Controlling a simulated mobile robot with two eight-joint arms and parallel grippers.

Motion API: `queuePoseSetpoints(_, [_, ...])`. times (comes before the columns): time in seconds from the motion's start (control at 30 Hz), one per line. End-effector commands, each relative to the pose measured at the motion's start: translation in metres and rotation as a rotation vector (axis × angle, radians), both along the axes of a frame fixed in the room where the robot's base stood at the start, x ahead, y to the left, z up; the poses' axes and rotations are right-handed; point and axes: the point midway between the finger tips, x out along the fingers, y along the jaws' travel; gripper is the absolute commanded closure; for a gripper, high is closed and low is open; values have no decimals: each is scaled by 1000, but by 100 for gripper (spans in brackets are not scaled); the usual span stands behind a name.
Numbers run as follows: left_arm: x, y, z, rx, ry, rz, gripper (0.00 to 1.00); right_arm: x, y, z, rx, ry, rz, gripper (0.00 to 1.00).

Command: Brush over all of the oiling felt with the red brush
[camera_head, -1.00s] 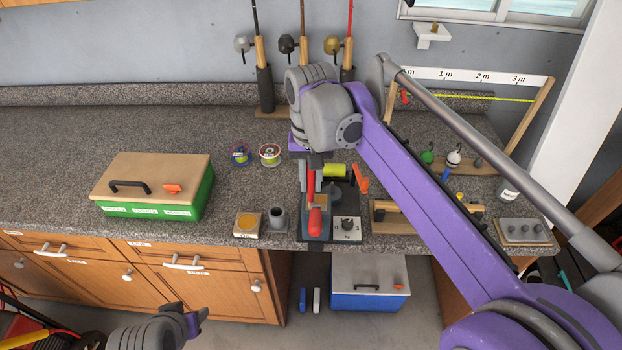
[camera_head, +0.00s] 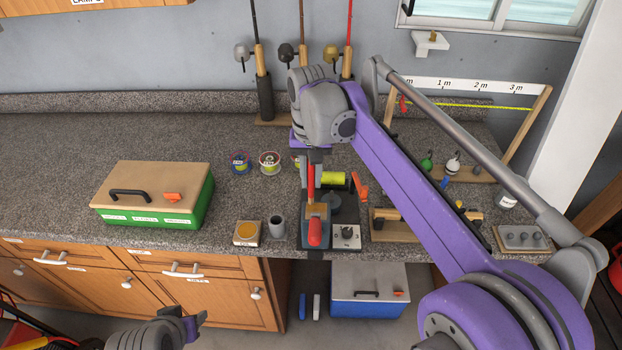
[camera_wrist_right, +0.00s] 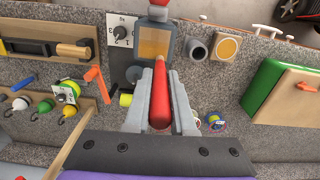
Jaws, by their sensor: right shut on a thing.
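The red brush (camera_head: 311,181) is gripped by its handle in my right gripper (camera_head: 314,160), over the front of the bench. In the right wrist view the red handle (camera_wrist_right: 160,97) lies between the two grey fingers (camera_wrist_right: 160,110), its far end pointing at a tan pad. This pad, seemingly the oiling felt (camera_wrist_right: 153,43), sits in a blue-grey holder; it also shows in the head view (camera_head: 318,210). The brush tip is at the felt's near edge in the wrist view; I cannot tell whether they touch. My left gripper (camera_head: 195,322) is low at the left, away from the bench, its fingers unclear.
A red rounded part (camera_head: 314,233) stands in front of the felt. A dial box (camera_head: 346,237) is to the right, a grey cup (camera_head: 277,227) and a wooden block with a yellow disc (camera_head: 248,232) to the left. A green box (camera_head: 153,194) stands further left.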

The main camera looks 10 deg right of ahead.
Motion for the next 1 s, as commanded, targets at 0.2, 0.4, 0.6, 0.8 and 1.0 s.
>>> queuePoseSetpoints(0.2, [-2, 0, -3, 0, 3, 0, 50, -8, 2, -2, 0, 1, 0, 100])
queuePoseSetpoints(0.4, [-2, 0, -4, 0, 4, 0, 50, -13, 4, -3, 0, 1, 1, 100])
queuePoseSetpoints(0.6, [-2, 0, -4, 0, 5, 0, 50, -22, 7, -1, 0, 2, 2, 100])
queuePoseSetpoints(0.8, [-3, 0, -5, 0, 5, 0, 50, -27, 8, -1, 0, 1, 1, 100])
queuePoseSetpoints(1.0, [-4, 0, -7, 0, 7, 0, 50, -35, 10, -2, 0, 2, 0, 100])
